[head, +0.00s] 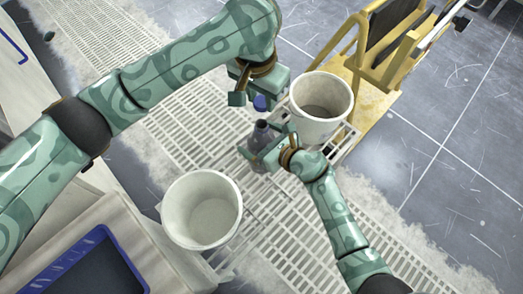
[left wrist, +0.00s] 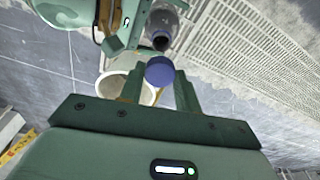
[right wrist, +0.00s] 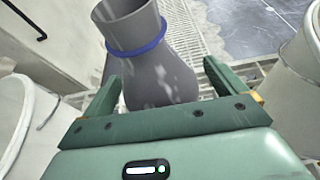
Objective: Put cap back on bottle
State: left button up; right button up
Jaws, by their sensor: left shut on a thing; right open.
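The bottle (head: 260,136) is grey and stands uncapped, with a dark mouth facing the left wrist view (left wrist: 162,22). The right wrist view shows its wide body (right wrist: 160,75) and a blue ring at its neck. The blue cap (head: 261,103) is apart from the bottle, above it in the head view. My left gripper (head: 254,99) is shut on the cap, which shows between its fingertips in the left wrist view (left wrist: 159,71). My right gripper (head: 267,152) is open, its fingers (right wrist: 162,85) on either side of the bottle's lower body.
A white bucket (head: 174,215) stands at lower left of the bottle, and another (head: 300,122) close to its right. A yellow frame (head: 374,100) stands beyond that one. A blue-rimmed tray (head: 52,262) is at lower left. White slatted grating (head: 175,125) runs beneath; tiled floor (head: 465,165) is open at right.

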jog(key=shift+w+a+f, duration=0.15)
jog(key=shift+w+a, duration=0.1)
jog(key=shift+a, duration=0.05)
jog(key=c, duration=1.5)
pick_arm(q)
send_over(261, 124)
jog(key=shift+s+f, duration=0.1)
jog(key=shift+f, duration=2.4)
jog(key=shift+f, duration=0.1)
jog(key=shift+f, duration=0.75)
jog(key=shift+f, duration=0.6)
